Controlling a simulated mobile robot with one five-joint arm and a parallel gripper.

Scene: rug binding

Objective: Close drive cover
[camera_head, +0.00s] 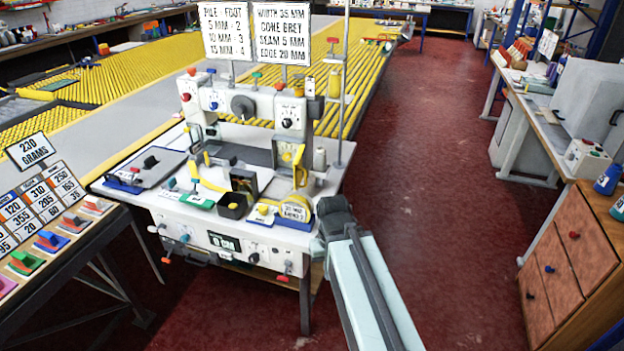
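A white binding machine (247,105) stands on a white worktable (262,230) in the middle of the view. I cannot tell for sure which part is the drive cover. A grey plate with a dark knob (152,167) lies on the table left of the machine head. A dark open box (233,205) stands near the table's front. My arm comes from the lower right, and its dark end, my gripper (336,212), is by the table's right front corner. Its fingers are not clear.
A yellow slatted conveyor (100,85) runs behind the table. A rack of number cards (40,205) with coloured-handled blocks is at the left. A wooden drawer cabinet (567,268) and workbench (535,120) are at the right. The red floor (435,150) between is clear.

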